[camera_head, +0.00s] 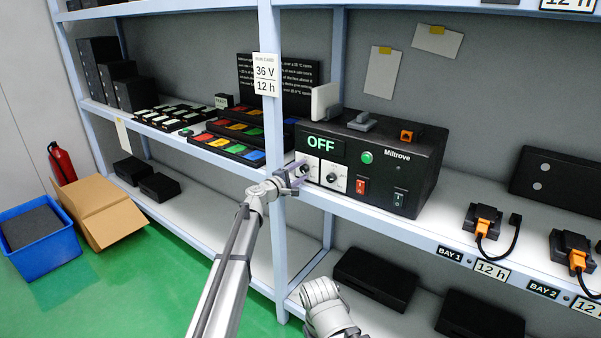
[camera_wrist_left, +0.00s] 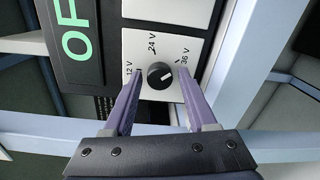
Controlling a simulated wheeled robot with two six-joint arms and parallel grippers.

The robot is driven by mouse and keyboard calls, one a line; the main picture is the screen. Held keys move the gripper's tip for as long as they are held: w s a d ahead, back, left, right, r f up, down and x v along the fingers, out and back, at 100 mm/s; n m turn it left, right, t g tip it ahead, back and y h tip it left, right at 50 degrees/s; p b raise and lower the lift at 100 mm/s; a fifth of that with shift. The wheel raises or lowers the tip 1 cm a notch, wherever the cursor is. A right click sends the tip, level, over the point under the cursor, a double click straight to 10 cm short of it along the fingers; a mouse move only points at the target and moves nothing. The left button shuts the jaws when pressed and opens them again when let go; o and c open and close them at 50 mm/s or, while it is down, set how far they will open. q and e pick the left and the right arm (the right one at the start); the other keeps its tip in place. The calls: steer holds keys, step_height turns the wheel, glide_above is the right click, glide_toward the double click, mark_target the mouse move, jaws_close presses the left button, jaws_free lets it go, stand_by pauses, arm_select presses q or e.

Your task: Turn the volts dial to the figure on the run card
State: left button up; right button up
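The black volts dial (camera_wrist_left: 160,75) sits on a white plate marked 12 V, 24 V and 36 V on the charger box (camera_head: 420,158). Its pale pointer line appears to lean toward the 36 V side. In the head view my left gripper (camera_head: 298,172) is at the leftmost dial and partly hides it. In the left wrist view its purple fingers (camera_wrist_left: 157,90) are apart, one on each side of the dial, with gaps showing. The run card (camera_head: 265,73) on the shelf post reads 36 V, 12 h. My right gripper's fingers are not in view.
A second dial (camera_head: 332,178) is right of the volts dial, near a red switch (camera_head: 361,187) and a green button (camera_head: 367,157). The display (camera_head: 321,143) reads OFF. The shelf post (camera_head: 272,120) stands close left of the box. Coloured trays (camera_head: 235,140) lie left.

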arm_select(q)
steer(key=shift+o, duration=0.6)
steer(key=shift+s+a, duration=0.1)
steer(key=v, duration=0.7)
steer(key=shift+s, duration=0.2)
steer(key=shift+s+a, duration=0.1)
